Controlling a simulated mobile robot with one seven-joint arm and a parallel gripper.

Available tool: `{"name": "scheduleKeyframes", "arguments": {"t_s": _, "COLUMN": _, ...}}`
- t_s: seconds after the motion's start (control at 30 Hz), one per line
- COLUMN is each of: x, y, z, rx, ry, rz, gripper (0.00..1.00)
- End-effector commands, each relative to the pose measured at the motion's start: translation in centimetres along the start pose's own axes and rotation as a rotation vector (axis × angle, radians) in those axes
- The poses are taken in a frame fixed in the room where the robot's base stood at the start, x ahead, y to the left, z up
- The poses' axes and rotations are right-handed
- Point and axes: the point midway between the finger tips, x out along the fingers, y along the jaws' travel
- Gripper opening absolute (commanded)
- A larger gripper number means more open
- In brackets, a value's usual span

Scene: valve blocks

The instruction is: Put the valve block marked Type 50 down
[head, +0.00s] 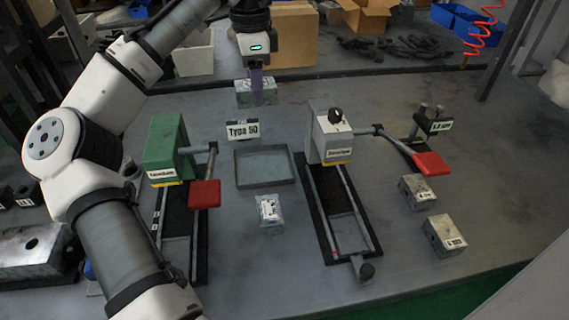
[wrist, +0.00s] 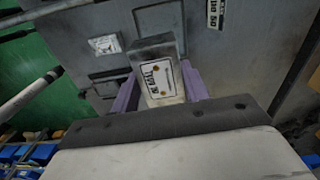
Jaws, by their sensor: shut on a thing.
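My gripper (head: 257,88) hangs down at the top middle of the head view, with purple fingers shut on a grey metal valve block (head: 243,97). In the wrist view the fingers (wrist: 160,90) clasp the block on both sides, and a white label on the valve block (wrist: 158,77) faces the camera; its small print is hard to read. A sign reading Type 50 (head: 243,131) stands on the table below the block in the head view. A shallow grey tray (head: 265,184) lies just in front of the sign. The gap under the block is unclear.
A green clamp fixture (head: 166,140) stands left of the tray, a grey one (head: 330,140) right, both with red-handled levers. Two metal blocks, one farther (head: 417,192) and one nearer (head: 444,236), sit at right.

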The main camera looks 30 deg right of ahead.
Motion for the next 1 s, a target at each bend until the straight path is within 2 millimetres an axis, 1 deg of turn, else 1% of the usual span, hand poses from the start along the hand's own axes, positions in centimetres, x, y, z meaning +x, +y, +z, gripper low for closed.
{"name": "scheduleKeyframes", "arguments": {"t_s": 0.07, "x": 0.1, "y": -0.3, "z": 0.0, "rx": 0.025, "ry": -0.001, "rz": -0.001, "gripper": 0.1}}
{"name": "scheduleKeyframes", "arguments": {"t_s": 0.17, "x": 1.3, "y": -0.4, "z": 0.1, "rx": 0.041, "ry": 0.0, "rz": 0.001, "gripper": 0.1}}
{"name": "scheduleKeyframes", "arguments": {"t_s": 0.47, "x": 8.6, "y": -0.3, "z": 0.2, "rx": 0.039, "ry": -0.003, "rz": 0.001, "gripper": 0.1}}
{"name": "scheduleKeyframes", "arguments": {"t_s": 0.6, "x": 12.1, "y": -0.3, "z": 0.2, "rx": 0.039, "ry": -0.003, "rz": 0.001, "gripper": 0.1}}
{"name": "scheduleKeyframes", "arguments": {"t_s": 0.7, "x": 14.0, "y": -0.3, "z": 0.1, "rx": 0.039, "ry": -0.002, "rz": 0.0, "gripper": 0.1}}
{"name": "scheduleKeyframes", "arguments": {"t_s": 0.8, "x": 15.2, "y": -0.4, "z": 0.1, "rx": 0.039, "ry": -0.002, "rz": -0.001, "gripper": 0.1}}
{"name": "scheduleKeyframes", "arguments": {"t_s": 0.93, "x": 16.1, "y": -0.4, "z": 0.1, "rx": 0.038, "ry": -0.001, "rz": -0.001, "gripper": 0.1}}
{"name": "scheduleKeyframes", "arguments": {"t_s": 1.0, "x": 17.0, "y": -0.3, "z": 0.1, "rx": 0.038, "ry": -0.003, "rz": 0.0, "gripper": 0.1}}
